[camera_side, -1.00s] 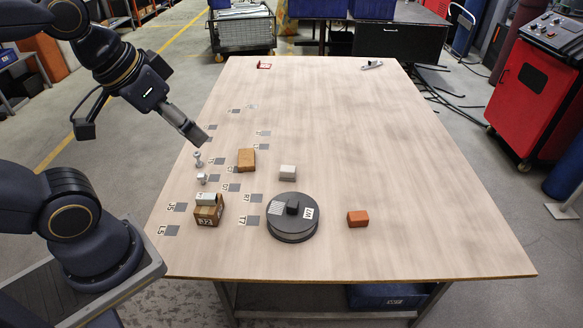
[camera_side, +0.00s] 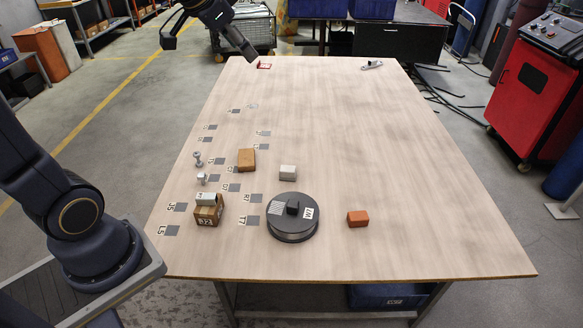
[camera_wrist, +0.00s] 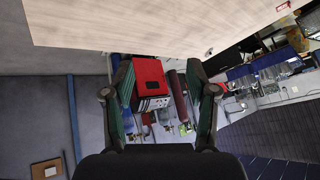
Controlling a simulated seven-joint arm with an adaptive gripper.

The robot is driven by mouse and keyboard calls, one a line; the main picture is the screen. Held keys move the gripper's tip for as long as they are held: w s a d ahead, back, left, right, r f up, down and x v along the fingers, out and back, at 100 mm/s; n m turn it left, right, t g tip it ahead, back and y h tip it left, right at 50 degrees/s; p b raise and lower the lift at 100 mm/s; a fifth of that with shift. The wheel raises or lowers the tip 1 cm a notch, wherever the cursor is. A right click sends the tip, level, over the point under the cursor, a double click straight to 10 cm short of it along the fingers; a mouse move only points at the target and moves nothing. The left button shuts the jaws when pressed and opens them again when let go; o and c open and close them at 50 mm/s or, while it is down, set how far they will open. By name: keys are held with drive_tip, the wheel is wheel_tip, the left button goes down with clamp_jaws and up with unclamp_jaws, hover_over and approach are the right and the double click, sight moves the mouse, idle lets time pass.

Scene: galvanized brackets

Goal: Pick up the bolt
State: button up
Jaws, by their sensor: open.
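Two small silver metal pieces lie near the table's left edge in the side view. The farther one (camera_side: 198,159) looks like a bolt with a wide head. The nearer one (camera_side: 202,178) is also bolt-like; I cannot tell for certain which is the bolt. My gripper (camera_side: 251,58) is at the table's far left edge, well beyond both pieces. In the wrist view my gripper (camera_wrist: 158,70) has its two fingers wide apart with nothing held between them. Neither silver piece shows in the wrist view.
An orange-brown block (camera_side: 246,160), a pale block (camera_side: 288,173), a dark round weight (camera_side: 292,228), a box marked J2 (camera_side: 207,217) and a red brick (camera_side: 357,218) stand on the table (camera_side: 430,220). A red frame (camera_side: 265,66) lies near my gripper. The right side is mostly clear.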

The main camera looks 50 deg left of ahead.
drive_tip(key=w+a+f+n+g+y, duration=0.1)
drive_tip(key=w+a+f, duration=0.2)
drive_tip(key=a, duration=0.3)
drive_tip(key=w+a+f+n, duration=0.1)
drive_tip(key=w+a+f, duration=0.2)
drive_tip(key=a, duration=0.3)
drive_tip(key=n+g, duration=0.4)
drive_tip(key=n, duration=0.1)
hover_over(196, 152)
drive_tip(key=s, duration=0.2)
wheel_tip(196, 152, down, 35)
drive_tip(key=shift+h, duration=0.4)
drive_tip(key=shift+w+d+x, duration=0.1)
drive_tip(key=shift+w+x, duration=0.05)
drive_tip(key=shift+x, duration=0.9)
drive_tip(key=shift+w+d+x, duration=0.1)
drive_tip(key=shift+x, duration=0.95)
drive_tip(key=shift+w+d+x, duration=0.15)
drive_tip(key=shift+x, duration=0.95)
drive_tip(key=shift+r, duration=0.1)
drive_tip(key=shift+c, duration=0.4)
drive_tip(key=shift+t, duration=0.3)
clamp_jaws()
